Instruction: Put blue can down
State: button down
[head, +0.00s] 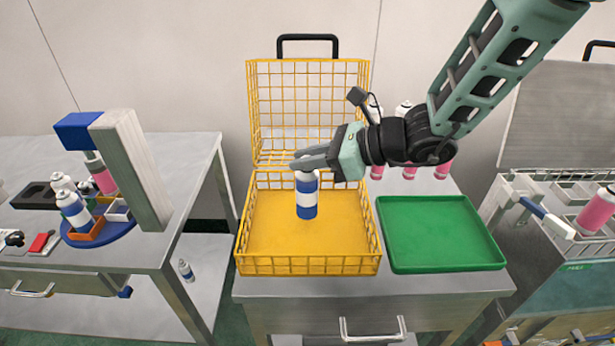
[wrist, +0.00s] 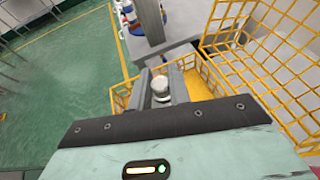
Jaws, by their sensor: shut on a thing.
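The blue can (head: 307,199) has a white band and a white top. It is upright over the yellow wire basket (head: 258,266) in the head view. My gripper (head: 306,163) is shut on its upper part, coming from the right. In the wrist view the can's white top (wrist: 160,86) shows between the two fingers of my gripper (wrist: 161,92), with the basket around and beneath it. I cannot tell whether the can's base touches the basket floor. The rest of the can is hidden in the wrist view.
The basket's mesh lid (head: 290,110) stands open behind. A green tray (head: 440,235), empty, lies to the right. Several pink cans (head: 442,170) stand behind it. A crimping station with a blue turntable (head: 100,234) is on the left table. A metal bath (head: 560,230) is at right.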

aim_at(318, 174)
jog(key=shift+f, duration=1.95)
jog(key=shift+f, duration=0.2)
jog(key=c, duration=1.3)
grip_release()
jog(key=shift+r, duration=0.15)
